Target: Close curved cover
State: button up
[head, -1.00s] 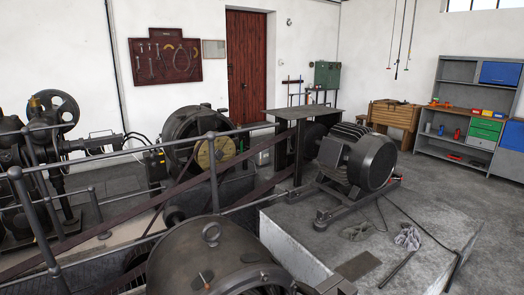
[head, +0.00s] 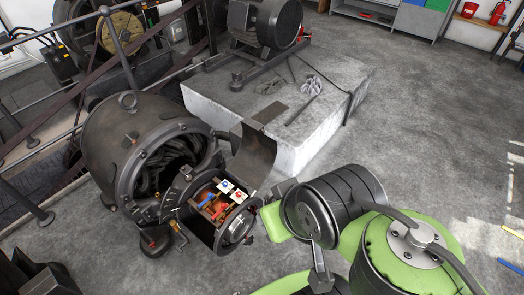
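The curved cover (head: 254,156) is a dark, bent metal plate in the head view. It stands swung out, open, at the right side of the big dark dynamo (head: 140,135). Below and left of it, the dynamo's end housing (head: 208,238) is uncovered, showing red, blue and white parts (head: 220,200) inside. Green and black links of my arm fill the lower right, and their near end lies just right of the housing and below the cover. I cannot make out the fingers of my gripper, nor whether they touch anything.
A concrete plinth (head: 310,115) with a motor (head: 262,22) stands behind the cover. A cloth and loose rods lie on it. Metal railings and a belt run along the left. The grey floor (head: 430,110) at the right is mostly clear.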

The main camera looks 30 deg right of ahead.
aim_at(254, 162)
jog(key=k+l+u, duration=0.15)
jog(key=l, duration=0.25)
jog(key=k+l+u, duration=0.2)
jog(key=l, duration=0.2)
jog(key=k+l+u, duration=0.15)
jog(key=k+l, duration=0.15)
jog(key=l+u, duration=0.3)
jog(key=l, duration=0.8)
jog(key=k+l+u, duration=0.1)
jog(key=l+u, duration=0.2)
jog(key=l, duration=0.8)
jog(key=i+l+u, duration=0.1)
jog(key=l, duration=0.3)
jog(key=l+u, duration=0.15)
jog(key=l, duration=0.2)
jog(key=k, duration=0.6)
jog(key=i+l+u, duration=0.45)
jog(key=i+u, duration=0.15)
jog(key=i+l+u, duration=0.6)
jog(key=l, duration=0.15)
jog(key=i+l+u, duration=0.1)
jog(key=l+u, duration=0.2)
jog(key=l, duration=0.15)
jog(key=i+l+u, duration=0.15)
jog(key=l+u, duration=0.2)
jog(key=l, duration=0.1)
